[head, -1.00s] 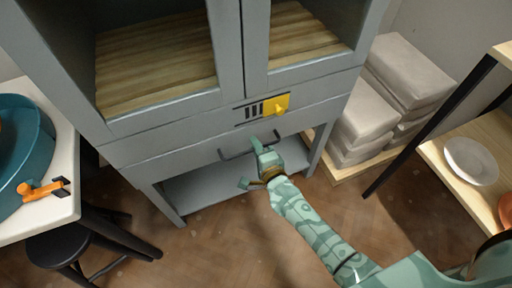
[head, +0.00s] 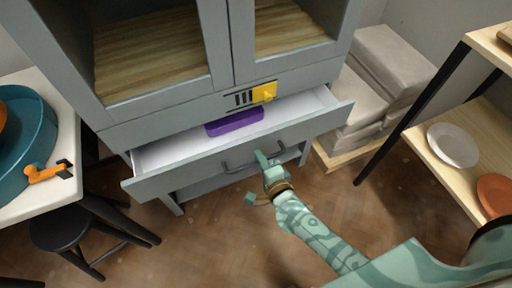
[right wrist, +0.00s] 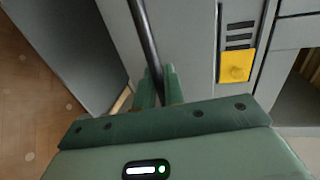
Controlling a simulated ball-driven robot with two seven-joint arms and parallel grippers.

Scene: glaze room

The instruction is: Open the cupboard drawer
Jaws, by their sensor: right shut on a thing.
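The grey cupboard drawer (head: 190,176) is pulled out in the head view, and its white inside shows. A purple block (head: 235,121) lies in it near the back. My right gripper (head: 264,161) is shut on the dark bar handle (head: 238,168) on the drawer front. In the right wrist view the handle (right wrist: 146,40) runs between the two green fingers (right wrist: 156,88). The cupboard (head: 110,118) stands above and behind the drawer. My left gripper is not in view.
A yellow knob plate (head: 264,92) sits on the cupboard above the drawer. A white table (head: 62,190) with a teal basin (head: 38,130) and a black stool (head: 66,224) stand at left. Wrapped grey blocks (head: 395,62) and a shelf with a white bowl (head: 453,145) are at right.

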